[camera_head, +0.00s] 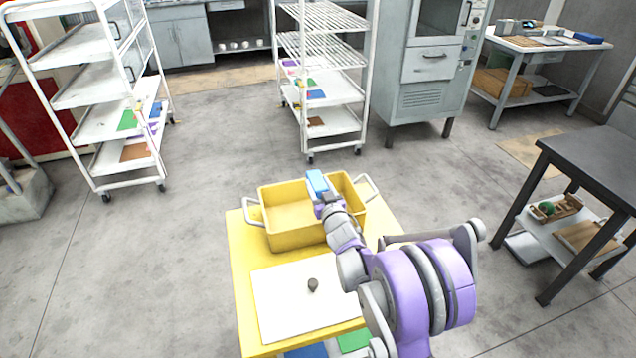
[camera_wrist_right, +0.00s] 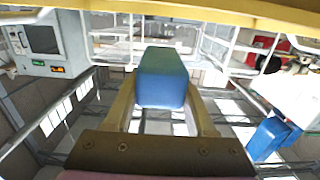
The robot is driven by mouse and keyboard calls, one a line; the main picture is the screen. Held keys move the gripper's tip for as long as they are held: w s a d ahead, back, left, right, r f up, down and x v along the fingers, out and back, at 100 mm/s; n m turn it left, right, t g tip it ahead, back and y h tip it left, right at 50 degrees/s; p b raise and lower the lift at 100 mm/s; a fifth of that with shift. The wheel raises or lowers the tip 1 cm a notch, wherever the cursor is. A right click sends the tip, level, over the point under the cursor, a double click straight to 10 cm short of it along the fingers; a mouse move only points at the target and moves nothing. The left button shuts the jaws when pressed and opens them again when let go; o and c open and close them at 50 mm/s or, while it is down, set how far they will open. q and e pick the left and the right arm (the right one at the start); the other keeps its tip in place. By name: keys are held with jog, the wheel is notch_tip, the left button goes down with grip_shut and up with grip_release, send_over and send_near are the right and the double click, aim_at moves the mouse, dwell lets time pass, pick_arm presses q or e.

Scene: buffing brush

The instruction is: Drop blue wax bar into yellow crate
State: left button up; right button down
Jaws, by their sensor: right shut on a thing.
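The blue wax bar (camera_head: 317,184) is held in my right gripper (camera_head: 324,198), over the yellow crate (camera_head: 279,236). The bar appears above the crate's opening, near its far side; its exact height over the rim is hard to tell. In the right wrist view the blue bar (camera_wrist_right: 163,78) is between the two fingers of the right gripper (camera_wrist_right: 163,100), which are shut on it. The visible crate floor is bare; my right arm hides part of the crate's right side. My left gripper is not in view.
The crate, with white side handles, stands on a yellow table (camera_head: 240,285). A dark table (camera_head: 590,160) stands at right; white rack carts (camera_head: 322,88) stand behind. Floor between is clear.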

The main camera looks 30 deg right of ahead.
jog(key=shift+f+b, duration=0.55)
jog(key=shift+f, duration=0.8)
jog(key=shift+c, duration=0.7)
grip_release()
jog(key=v, duration=1)
jog(key=shift+s, duration=0.4)
jog(key=shift+a+r, duration=0.1)
